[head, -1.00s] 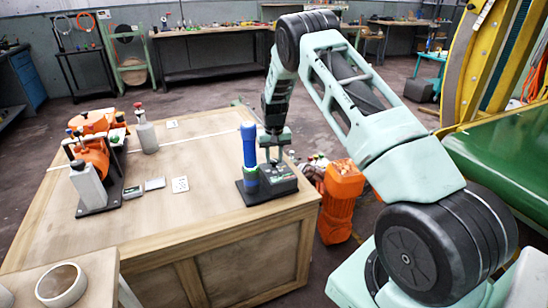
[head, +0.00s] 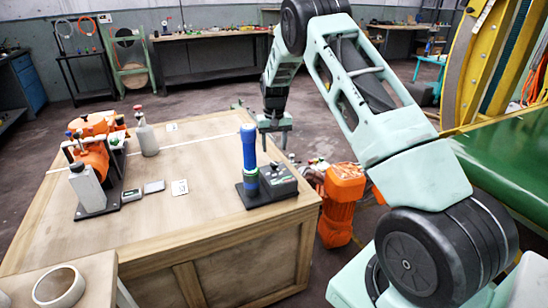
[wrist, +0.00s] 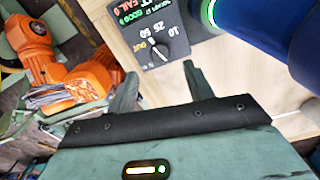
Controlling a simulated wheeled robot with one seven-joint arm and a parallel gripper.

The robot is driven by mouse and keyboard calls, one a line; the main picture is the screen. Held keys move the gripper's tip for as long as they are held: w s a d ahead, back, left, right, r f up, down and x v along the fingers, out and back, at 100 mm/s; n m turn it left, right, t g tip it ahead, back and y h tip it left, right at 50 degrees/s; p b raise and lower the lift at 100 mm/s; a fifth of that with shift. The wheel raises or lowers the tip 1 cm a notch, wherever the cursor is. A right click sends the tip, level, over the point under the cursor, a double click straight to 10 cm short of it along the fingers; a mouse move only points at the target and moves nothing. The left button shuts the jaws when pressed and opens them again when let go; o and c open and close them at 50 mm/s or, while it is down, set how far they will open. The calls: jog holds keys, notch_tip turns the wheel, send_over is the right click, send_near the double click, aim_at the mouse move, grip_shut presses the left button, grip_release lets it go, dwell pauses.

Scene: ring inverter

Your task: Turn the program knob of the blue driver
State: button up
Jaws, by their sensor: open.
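The blue driver (head: 250,150) stands upright on a dark base at the table's front right corner; its blue body also shows large at the top right of the wrist view (wrist: 270,35). Beside it is a dark control box (head: 272,180). In the wrist view its black panel (wrist: 150,25) carries FAIL and GOOD counters, a printed scale and a small dial with a white pointer (wrist: 161,53), which looks like the program knob. My gripper (head: 275,150) is open and empty, above and behind the box, touching nothing. Its two fingers (wrist: 162,82) point toward the panel.
An orange machine (head: 338,190) stands beyond the table's right edge. Orange and grey equipment (head: 92,155) and a spray bottle (head: 146,135) stand on the left of the wooden table (head: 180,225). Small flat plates lie in the middle. The table's front is clear.

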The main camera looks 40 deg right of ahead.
notch_tip(320, 180, up, 11)
jog(key=shift+b, duration=0.3)
jog(key=shift+s, duration=0.1)
dwell(0.4)
